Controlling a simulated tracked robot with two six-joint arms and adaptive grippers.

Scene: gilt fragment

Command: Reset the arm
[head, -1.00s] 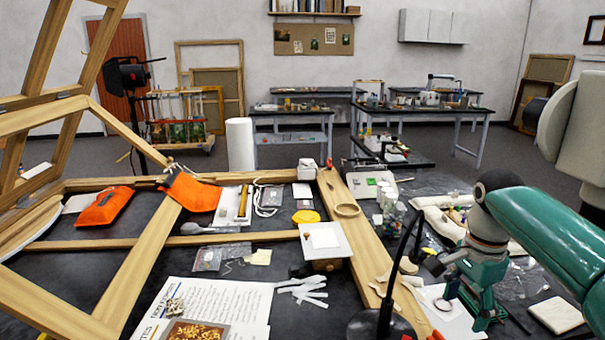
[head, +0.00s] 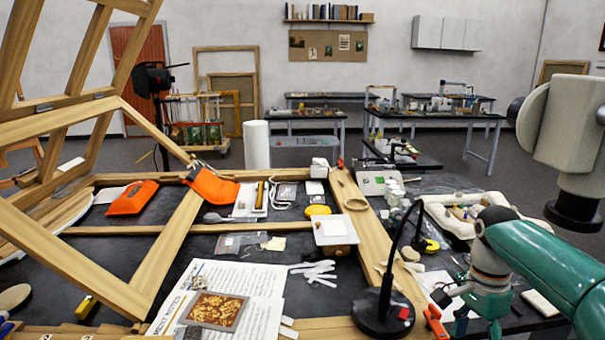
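My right arm comes in from the right with a teal forearm (head: 540,262) and a dark and silver wrist (head: 492,238). My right gripper (head: 462,302) points down and left over the right part of the table, beside the base of the black lamp. Its fingers are small and partly merged with the clutter behind, so I cannot tell whether they are open or shut. I see nothing clearly held in it. My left gripper and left arm are not in view.
A black gooseneck lamp (head: 384,312) stands left of the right gripper. A pale instrument head (head: 572,130) hangs above the arm. A tray of gilt flakes (head: 214,310) rests on printed sheets.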

